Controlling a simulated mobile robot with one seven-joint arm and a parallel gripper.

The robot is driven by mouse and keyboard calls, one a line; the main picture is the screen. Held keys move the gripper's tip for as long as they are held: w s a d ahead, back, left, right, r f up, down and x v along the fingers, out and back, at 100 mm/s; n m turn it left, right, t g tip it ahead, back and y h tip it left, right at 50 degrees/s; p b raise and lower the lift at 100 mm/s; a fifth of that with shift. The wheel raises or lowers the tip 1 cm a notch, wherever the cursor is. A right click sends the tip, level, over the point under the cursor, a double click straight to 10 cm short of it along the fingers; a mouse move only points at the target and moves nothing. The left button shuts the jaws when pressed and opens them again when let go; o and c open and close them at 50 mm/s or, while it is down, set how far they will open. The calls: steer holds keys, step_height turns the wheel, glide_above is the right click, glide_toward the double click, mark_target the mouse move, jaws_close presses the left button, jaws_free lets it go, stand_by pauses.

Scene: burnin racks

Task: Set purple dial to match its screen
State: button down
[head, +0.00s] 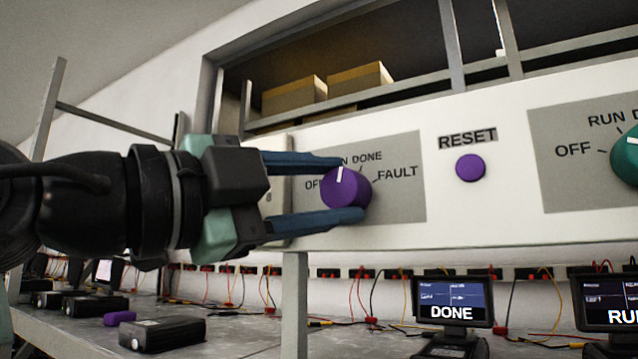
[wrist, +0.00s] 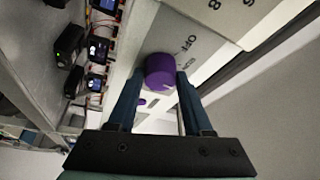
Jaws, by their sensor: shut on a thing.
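The purple dial (head: 352,190) is a round knob on a grey plate of the white panel, marked OFF, RUN, DONE and FAULT. Its white pointer line points nearly straight up, toward the RUN and DONE labels; which one exactly I cannot tell. My gripper (head: 343,189) is shut on the dial, one blue finger above and one below. The upper finger partly covers the OFF and RUN labels. In the wrist view the dial (wrist: 160,72) sits between the fingertips. A small screen (head: 451,301) below and right of the dial reads DONE.
A purple RESET button (head: 470,167) is right of the dial. A teal dial (head: 627,156) is at the right edge, above a screen (head: 610,300) showing part of RUN. Black devices (head: 162,334) lie on the bench at lower left, below wires. Boxes (head: 294,95) stand behind the panel.

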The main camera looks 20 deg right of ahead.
steer(key=shift+r+m+y+p, duration=0.1)
steer(key=shift+m+y+p, duration=0.2)
steer(key=shift+m, duration=0.6)
steer(key=shift+g, duration=0.3)
steer(key=shift+c, duration=1.6)
jaws_free()
steer(key=b+v, duration=0.4)
steer(key=v, duration=0.9)
steer(key=shift+b, duration=0.4)
steer(key=shift+w, duration=0.15)
